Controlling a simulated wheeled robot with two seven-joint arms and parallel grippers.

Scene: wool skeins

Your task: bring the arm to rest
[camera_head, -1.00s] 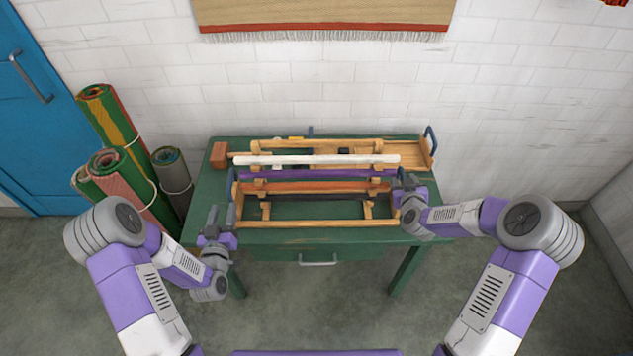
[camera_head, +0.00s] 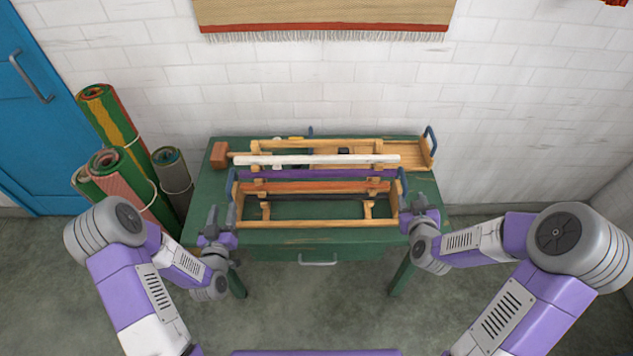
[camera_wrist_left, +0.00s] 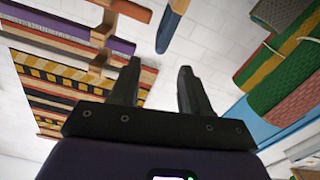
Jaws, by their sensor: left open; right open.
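My left gripper (camera_head: 213,220) is over the front left corner of the green table (camera_head: 209,195), beside the left end of a wooden rack (camera_head: 290,223). In the left wrist view its two dark fingers (camera_wrist_left: 158,88) stand apart with nothing between them. My right gripper (camera_head: 420,210) is at the table's right front edge, just right of the rack's right end. It is open; its fingertips are small and partly hidden in the head view.
The rack holds a purple bar (camera_head: 300,174) and an orange bar (camera_head: 320,187). A white roll (camera_head: 315,160) lies behind them. A wooden tray with a blue handle (camera_head: 431,143) is at the back right. Rolled rugs (camera_head: 125,170) stand left of the table.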

